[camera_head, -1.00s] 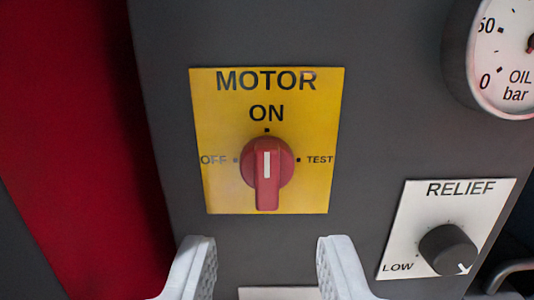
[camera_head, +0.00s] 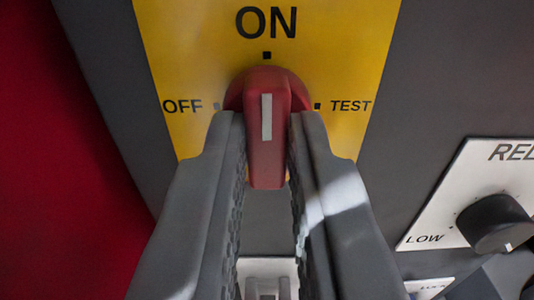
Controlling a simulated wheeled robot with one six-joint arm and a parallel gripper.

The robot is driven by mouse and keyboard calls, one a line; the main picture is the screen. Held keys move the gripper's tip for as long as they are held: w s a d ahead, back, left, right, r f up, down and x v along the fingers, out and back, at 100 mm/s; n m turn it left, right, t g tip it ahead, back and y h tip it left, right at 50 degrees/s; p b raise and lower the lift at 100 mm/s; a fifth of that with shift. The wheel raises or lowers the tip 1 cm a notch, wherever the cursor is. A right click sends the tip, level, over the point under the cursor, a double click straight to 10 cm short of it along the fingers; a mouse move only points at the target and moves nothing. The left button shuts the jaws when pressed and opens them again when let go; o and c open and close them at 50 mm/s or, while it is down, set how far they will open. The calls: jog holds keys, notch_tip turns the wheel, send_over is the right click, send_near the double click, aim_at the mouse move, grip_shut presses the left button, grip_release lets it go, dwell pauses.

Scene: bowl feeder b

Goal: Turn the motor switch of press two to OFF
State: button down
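The motor switch is a red rotary knob (camera_head: 267,125) with a raised grip bar and a white line on it. It sits on a yellow plate (camera_head: 330,50) marked ON above, OFF on the left and TEST on the right. The bar stands upright and its white line points up to ON. The fingers hide the lower parts of the plate.
A relief knob (camera_head: 495,223) on a white plate is at the right, beside my right finger. A red surface (camera_head: 60,150) fills the left. A small white plate (camera_head: 268,268) shows below, between the fingers.

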jog(key=shift+n, duration=2.3)
jog(key=c, duration=1.4)
grip_release()
jog(key=shift+c, duration=0.2)
jog(key=s, duration=1.7)
jog(key=shift+s+a, duration=0.2)
jog(key=shift+a, duration=0.1)
